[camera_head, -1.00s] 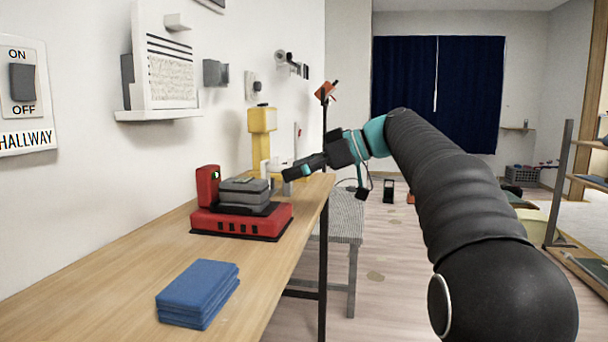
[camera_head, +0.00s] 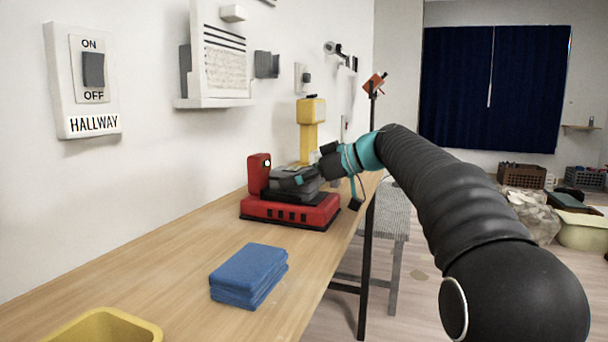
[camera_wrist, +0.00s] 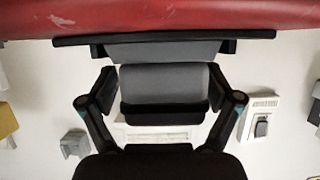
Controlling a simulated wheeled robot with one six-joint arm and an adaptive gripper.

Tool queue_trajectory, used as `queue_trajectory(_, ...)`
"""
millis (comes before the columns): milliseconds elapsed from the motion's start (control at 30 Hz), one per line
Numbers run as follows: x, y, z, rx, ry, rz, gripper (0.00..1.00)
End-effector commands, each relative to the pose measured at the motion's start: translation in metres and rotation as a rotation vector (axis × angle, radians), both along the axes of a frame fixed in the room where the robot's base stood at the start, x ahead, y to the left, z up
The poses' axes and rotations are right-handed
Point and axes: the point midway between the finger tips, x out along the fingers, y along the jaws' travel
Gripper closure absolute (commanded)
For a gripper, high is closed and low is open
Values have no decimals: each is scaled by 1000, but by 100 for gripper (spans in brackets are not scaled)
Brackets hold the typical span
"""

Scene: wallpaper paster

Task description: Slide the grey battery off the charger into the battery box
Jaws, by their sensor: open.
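The grey battery (camera_head: 296,179) sits on the red charger (camera_head: 288,210), which stands on the wooden table. My gripper (camera_head: 298,181) is at the battery, reaching over it from the right, and partly hides it. In the wrist view the gripper (camera_wrist: 160,112) is open, with one finger on each side of the grey battery (camera_wrist: 162,80). Gaps show between the fingers and the battery's sides. The red charger (camera_wrist: 160,18) fills the top edge of that view. I see no thing that I can tell is the battery box.
A stack of blue cloths (camera_head: 248,274) lies on the table (camera_head: 180,282) in front of the charger. A yellow container (camera_head: 108,326) is at the lower left, cut off by the frame. A yellow post-like object (camera_head: 309,130) stands behind the charger. Bare table lies left of the cloths.

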Motion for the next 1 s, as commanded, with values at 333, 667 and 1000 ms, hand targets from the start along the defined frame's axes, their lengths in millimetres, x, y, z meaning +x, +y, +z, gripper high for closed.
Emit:
queue_trajectory(333, 2, 5, -2, 0, 0, 0, 10)
queue_trajectory(667, 2, 5, -2, 0, 0, 0, 82)
queue_trajectory(1000, 2, 6, -3, 0, 0, 1, 72)
